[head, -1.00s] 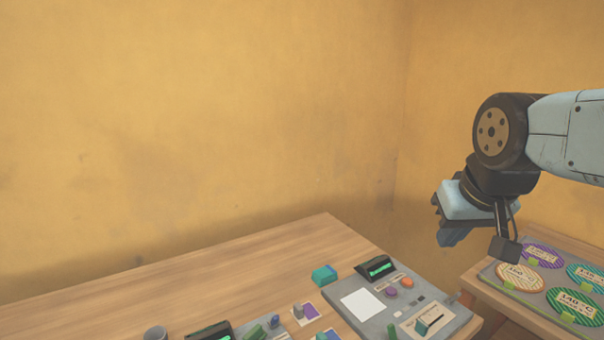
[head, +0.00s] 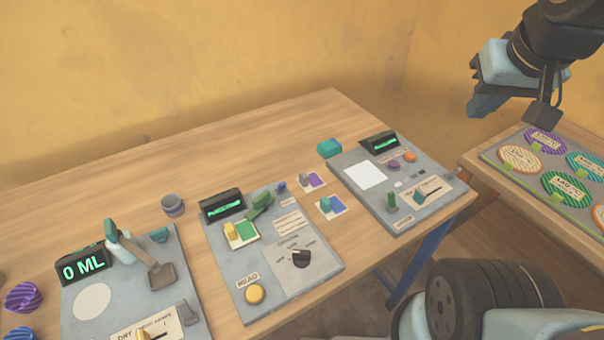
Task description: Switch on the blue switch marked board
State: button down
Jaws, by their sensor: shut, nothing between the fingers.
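My gripper (head: 484,104) is at the upper right in the head view, held above the right-hand table and clear of the panels. It is shut and empty. A small blue part (head: 281,187) stands at the far right corner of the middle grey panel (head: 225,265); it may be the blue switch. I cannot read a board mark on it or tell its position. The right grey panel (head: 350,198) has a green upright lever (head: 391,202), a teal-handled slider (head: 421,195), a purple button (head: 394,166) and an orange button (head: 410,157).
The left panel (head: 75,322) has a display (head: 83,267) reading 0 ML. A grey cup (head: 172,205) stands behind. Patterned discs (head: 567,189) lie on the right table.

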aim_at(281, 189)
jog(key=z, duration=0.85)
jog(key=k, duration=2.35)
jog(key=u, duration=0.85)
jog(key=i, duration=1)
jog(key=z, duration=0.05)
